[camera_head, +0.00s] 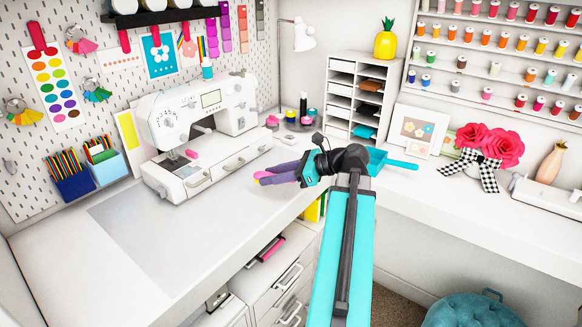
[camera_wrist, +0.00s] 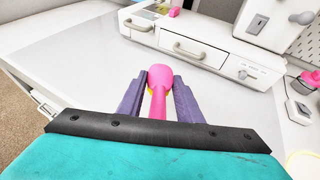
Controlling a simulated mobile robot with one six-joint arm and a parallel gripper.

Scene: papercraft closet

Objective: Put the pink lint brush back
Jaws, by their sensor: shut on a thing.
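The pink lint brush (camera_wrist: 159,82) is between the two purple fingers of my gripper (camera_wrist: 160,84) in the wrist view, its rounded head towards the fingertips. A bit of yellow shows beside the head. In the head view only a small pink end of the brush (camera_head: 257,182) shows at the fingertips. My gripper (camera_head: 266,177) is shut on the brush, above the white desk (camera_head: 222,208) and to the right of the sewing machine.
The white sewing machine (camera_head: 212,120) stands at the left, with a small pink item (camera_head: 191,154) on it. Pen boxes (camera_head: 73,186) stand farther left. A white shelf unit (camera_head: 342,125), a teal scoop (camera_head: 395,163) and red flowers (camera_head: 503,148) are at the back right. The front desk is clear.

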